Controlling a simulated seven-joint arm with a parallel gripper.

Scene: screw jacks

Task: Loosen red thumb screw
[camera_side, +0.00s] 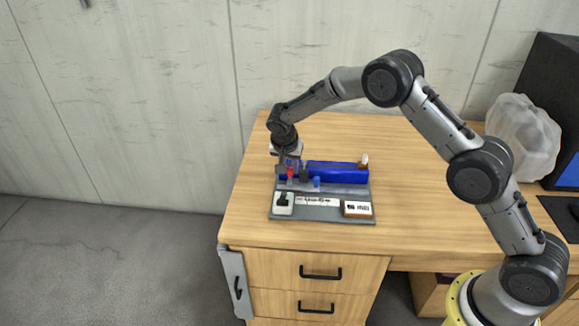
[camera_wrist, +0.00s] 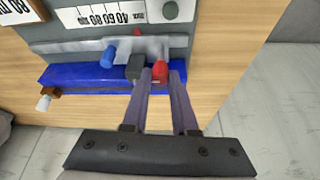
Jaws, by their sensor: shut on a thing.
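The red thumb screw (camera_wrist: 160,71) sits on the grey rail of the blue screw-jack fixture (camera_wrist: 62,75). My gripper (camera_wrist: 160,76) reaches it from above, one finger on each side, and is shut on it. In the side view, the red screw (camera_side: 290,173) shows just below my gripper (camera_side: 288,165) at the left end of the blue block (camera_side: 337,172). The contact faces are partly hidden by the fingers.
A dark grey block (camera_wrist: 135,67) and a blue knob (camera_wrist: 107,57) are close beside the red screw. The grey base plate (camera_side: 325,212) carries a scale strip (camera_side: 317,201), a black switch (camera_side: 283,199) and a display box (camera_side: 357,208).

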